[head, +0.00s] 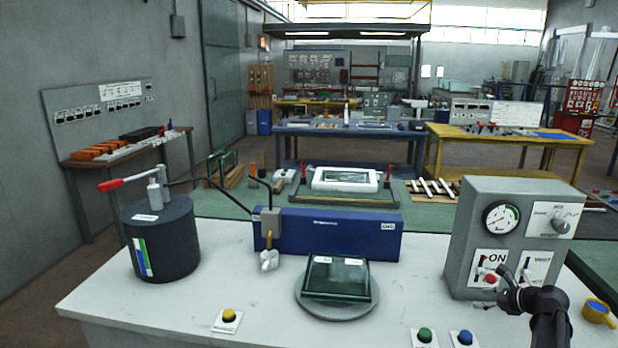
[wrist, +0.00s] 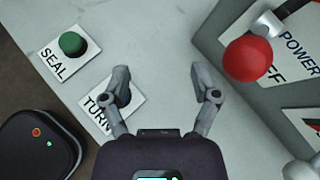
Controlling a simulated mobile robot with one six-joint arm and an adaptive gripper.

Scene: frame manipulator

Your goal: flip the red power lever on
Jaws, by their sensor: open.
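The red-knobbed power lever (head: 490,279) is on the front of the grey control box (head: 472,215). In the wrist view its round red knob (wrist: 247,59) is at upper right, on a metal stem. The knob sits beside the partly covered OFF lettering, and a POWER label (wrist: 299,48) is next to it. In the head view an ON label (head: 495,259) is above the knob. My gripper (head: 511,275) is in front of the box. In the wrist view my gripper (wrist: 160,78) is open and empty, with the knob outside the jaws, right of the right finger.
A second switch plate (head: 538,270) and a gauge (head: 501,218) are on the box. The green SEAL button (wrist: 72,43) and blue TURN button (head: 465,338) are on the white bench (head: 250,325).

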